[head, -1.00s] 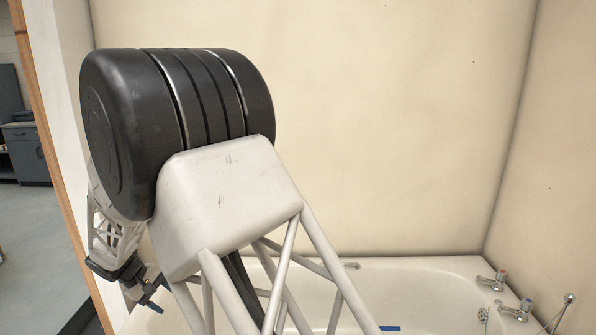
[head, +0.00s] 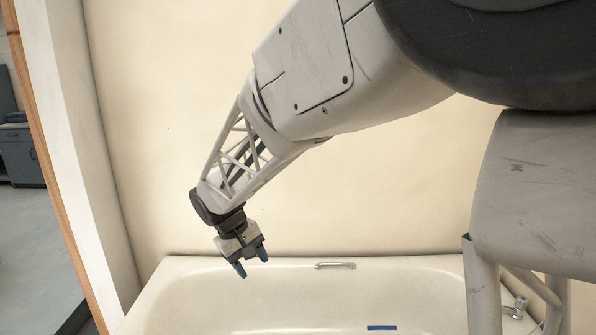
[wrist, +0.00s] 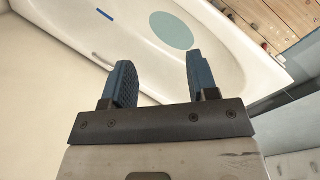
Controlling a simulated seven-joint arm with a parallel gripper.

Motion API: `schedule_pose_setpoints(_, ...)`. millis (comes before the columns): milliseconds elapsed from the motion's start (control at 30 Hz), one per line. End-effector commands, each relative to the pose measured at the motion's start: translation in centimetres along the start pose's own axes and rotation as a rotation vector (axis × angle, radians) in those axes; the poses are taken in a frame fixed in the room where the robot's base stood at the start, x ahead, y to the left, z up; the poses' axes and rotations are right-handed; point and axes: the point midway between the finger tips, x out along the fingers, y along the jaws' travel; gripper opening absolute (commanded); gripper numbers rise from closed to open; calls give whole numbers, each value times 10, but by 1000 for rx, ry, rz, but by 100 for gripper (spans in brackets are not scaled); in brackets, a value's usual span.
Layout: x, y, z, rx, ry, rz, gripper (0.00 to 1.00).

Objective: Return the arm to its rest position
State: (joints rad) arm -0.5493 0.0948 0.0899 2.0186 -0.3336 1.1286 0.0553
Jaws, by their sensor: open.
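My gripper (head: 253,268) hangs at the end of my arm in the head view, above the far rim of the bathtub at the left of centre. Its two blue fingertips are apart, with nothing between them. In the wrist view my gripper (wrist: 158,80) also shows open and empty, its blue ridged fingers spread over the tub's rim. My arm reaches in from the upper right and hides part of the wall and the right end of the tub.
The white bathtub (head: 210,268) has a grab handle (head: 335,265) and a blue strip (head: 382,327). A tap (head: 520,303) shows partly behind my arm. A pale round patch (wrist: 171,30) lies in the tub. Wooden boards (wrist: 262,20) lie beyond it. A cream wall (head: 160,130) stands behind.

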Motion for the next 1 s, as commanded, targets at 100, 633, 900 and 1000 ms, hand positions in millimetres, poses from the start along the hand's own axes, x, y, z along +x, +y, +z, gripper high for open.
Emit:
schedule_pose_setpoints(100,-3,20,30,47,17,-24,54)
schedule_pose_setpoints(633,-3,73,157,249,95,-119,54)
schedule_pose_setpoints(900,2,86,220,354,139,-159,54)
schedule_pose_setpoints(1000,4,88,243,392,157,-172,54)
